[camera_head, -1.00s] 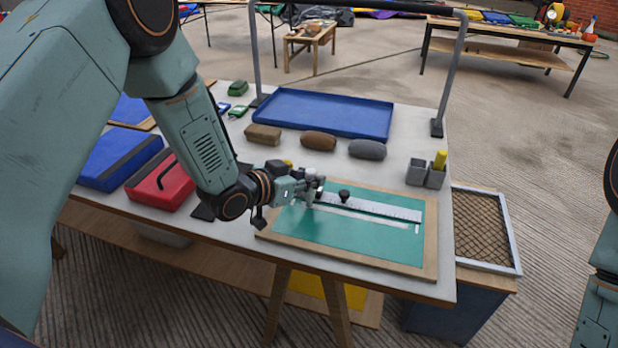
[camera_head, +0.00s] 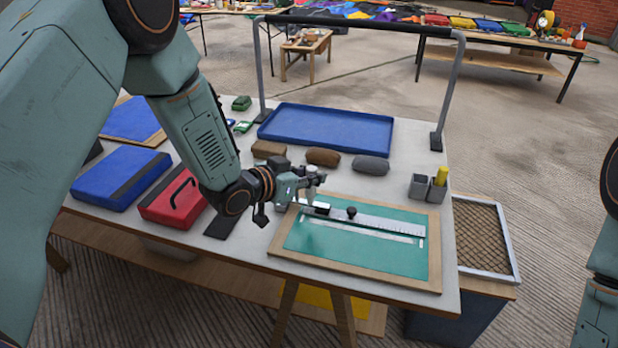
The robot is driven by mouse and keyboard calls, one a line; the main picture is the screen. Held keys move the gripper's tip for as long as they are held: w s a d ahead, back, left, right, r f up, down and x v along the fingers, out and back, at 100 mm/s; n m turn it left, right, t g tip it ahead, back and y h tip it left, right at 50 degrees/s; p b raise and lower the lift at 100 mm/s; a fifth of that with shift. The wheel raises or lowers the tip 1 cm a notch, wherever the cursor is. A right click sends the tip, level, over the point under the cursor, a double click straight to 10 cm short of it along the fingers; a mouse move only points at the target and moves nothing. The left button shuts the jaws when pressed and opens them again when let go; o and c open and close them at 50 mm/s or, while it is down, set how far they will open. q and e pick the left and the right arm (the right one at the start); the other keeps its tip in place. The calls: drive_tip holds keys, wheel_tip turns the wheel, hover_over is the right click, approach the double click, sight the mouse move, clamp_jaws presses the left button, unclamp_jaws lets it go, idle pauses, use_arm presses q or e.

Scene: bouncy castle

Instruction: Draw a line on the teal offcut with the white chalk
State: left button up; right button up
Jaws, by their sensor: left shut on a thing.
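The teal offcut (camera_head: 350,255) lies flat on a wooden board (camera_head: 425,285) near the table's front right. A pale straightedge (camera_head: 385,221) with a dark knob lies across its far part. A pale strip or line (camera_head: 375,232) shows on the teal just in front of the straightedge; I cannot tell which. My left gripper (camera_head: 312,187) is shut on a small pale thing, apparently the white chalk (camera_head: 312,175), mostly hidden by the fingers. It is at the straightedge's left end, over the offcut's far left corner; contact cannot be told. My right gripper is out of view.
A blue tray (camera_head: 325,127) stands behind, with brown and grey blocks (camera_head: 323,157) in front of it. Grey cups with a yellow item (camera_head: 428,187) stand at right. Red (camera_head: 172,203) and blue (camera_head: 118,178) cases lie left. A black rail (camera_head: 360,27) spans the table's back.

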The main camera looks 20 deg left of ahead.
use_arm(q)
drive_tip(key=shift+a+r+p, duration=0.2)
drive_tip(key=shift+r+p, duration=0.35)
drive_tip(key=shift+r, duration=0.35)
drive_tip(key=shift+d+r, duration=0.1)
drive_tip(key=shift+r, duration=0.15)
drive_tip(key=shift+s+d+r, duration=0.1)
drive_tip(key=shift+d, duration=0.1)
drive_tip(key=shift+a, duration=0.25)
